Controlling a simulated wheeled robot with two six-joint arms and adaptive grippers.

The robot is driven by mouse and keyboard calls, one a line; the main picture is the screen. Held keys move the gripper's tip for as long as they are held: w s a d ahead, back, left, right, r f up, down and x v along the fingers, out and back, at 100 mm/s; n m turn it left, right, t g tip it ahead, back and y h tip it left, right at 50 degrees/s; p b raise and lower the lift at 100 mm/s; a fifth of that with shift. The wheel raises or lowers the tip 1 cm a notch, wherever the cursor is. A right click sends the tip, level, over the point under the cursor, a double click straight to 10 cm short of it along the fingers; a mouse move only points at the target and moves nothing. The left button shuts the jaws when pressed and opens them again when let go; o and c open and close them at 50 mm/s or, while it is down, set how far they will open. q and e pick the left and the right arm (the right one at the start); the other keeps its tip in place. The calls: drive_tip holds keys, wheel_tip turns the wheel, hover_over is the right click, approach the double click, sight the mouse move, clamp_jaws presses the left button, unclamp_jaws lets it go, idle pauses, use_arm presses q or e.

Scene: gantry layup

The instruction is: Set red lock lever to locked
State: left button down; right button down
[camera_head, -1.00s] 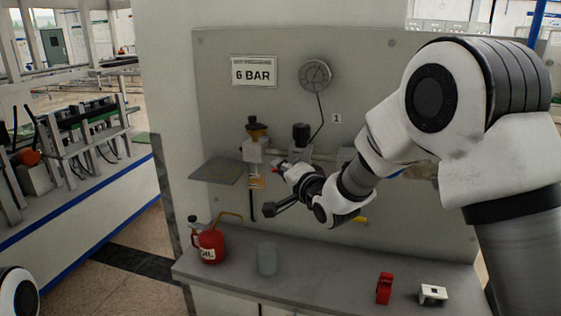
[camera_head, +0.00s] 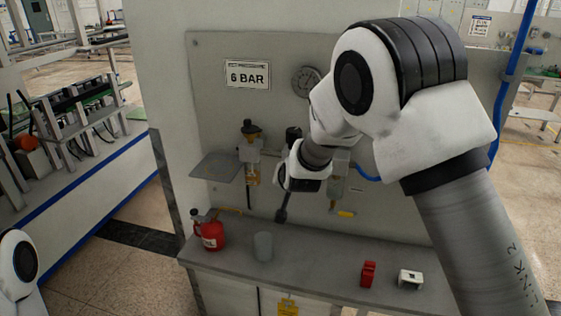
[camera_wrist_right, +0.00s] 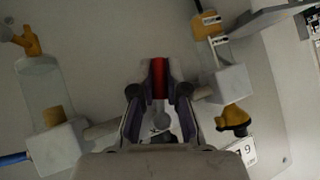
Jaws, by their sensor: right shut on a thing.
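The red lock lever (camera_wrist_right: 159,85) shows in the right wrist view as a red strip between the fingers of my right gripper (camera_wrist_right: 159,72). The fingers are shut on it from both sides, and its lower part is partly hidden by them. In the head view, my right arm reaches to the wall panel, to the valve row; the lever and fingertips are hidden behind the wrist there. Whether the lever sits in its locked position cannot be told. My left gripper is not in view; only part of my left arm shows at lower left.
The panel carries a filter unit (camera_head: 249,150), a bowl unit (camera_head: 337,185), a gauge (camera_head: 306,81) and a 6 BAR sign (camera_head: 247,74). The shelf below (camera_head: 325,262) holds a red oil can (camera_head: 212,236), a cup (camera_head: 263,246), a red block (camera_head: 368,273) and a white part (camera_head: 410,279).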

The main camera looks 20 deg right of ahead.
drive_tip(key=p, duration=0.1)
drive_tip(key=n+g+h+p, duration=0.1)
drive_tip(key=p, duration=0.1)
drive_tip(key=shift+s+d+r, duration=0.15)
drive_tip(key=shift+s+d, duration=0.05)
drive_tip(key=shift+d, duration=0.05)
use_arm(q)
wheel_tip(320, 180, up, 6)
drive_tip(key=p, duration=0.2)
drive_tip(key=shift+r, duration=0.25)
use_arm(e)
drive_tip(key=shift+s+d+f+g+h, duration=0.1)
drive_tip(key=shift+d+f+g+h, duration=0.15)
drive_tip(key=shift+g+h, duration=0.25)
drive_tip(key=shift+n, duration=0.3)
drive_tip(key=c, duration=1.2)
unclamp_jaws()
drive_tip(key=shift+r, duration=0.1)
